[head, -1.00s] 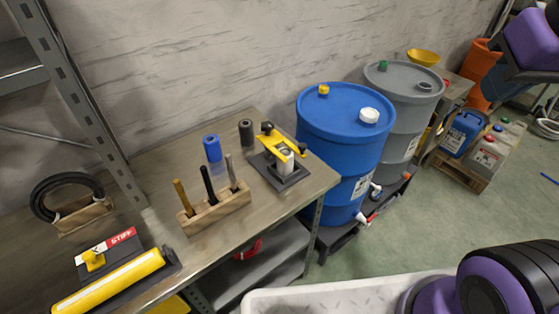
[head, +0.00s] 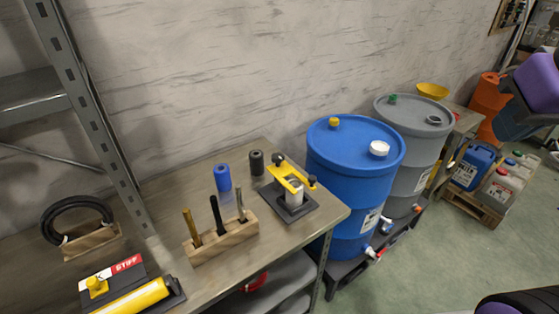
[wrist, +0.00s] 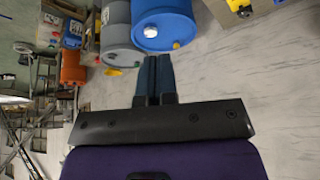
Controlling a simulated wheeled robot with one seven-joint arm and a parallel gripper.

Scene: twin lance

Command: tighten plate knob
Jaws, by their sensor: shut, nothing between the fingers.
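A yellow plate (head: 291,177) lies across a metal cylinder (head: 294,193) on a dark square base at the right end of the workbench. One black knob (head: 278,160) is at its far end and another black knob (head: 312,182) at its near right end. I cannot tell how tight either knob is. A separate dark board marked STIFF (head: 127,264) with a yellow knob (head: 97,286) lies at the left.
The workbench (head: 165,200) also holds a wooden block (head: 222,246) with upright tools, a blue cylinder (head: 222,178), a black cylinder (head: 257,162) and a coiled hose (head: 75,207). A blue barrel (head: 350,180) and a grey barrel (head: 425,140) stand right of the bench.

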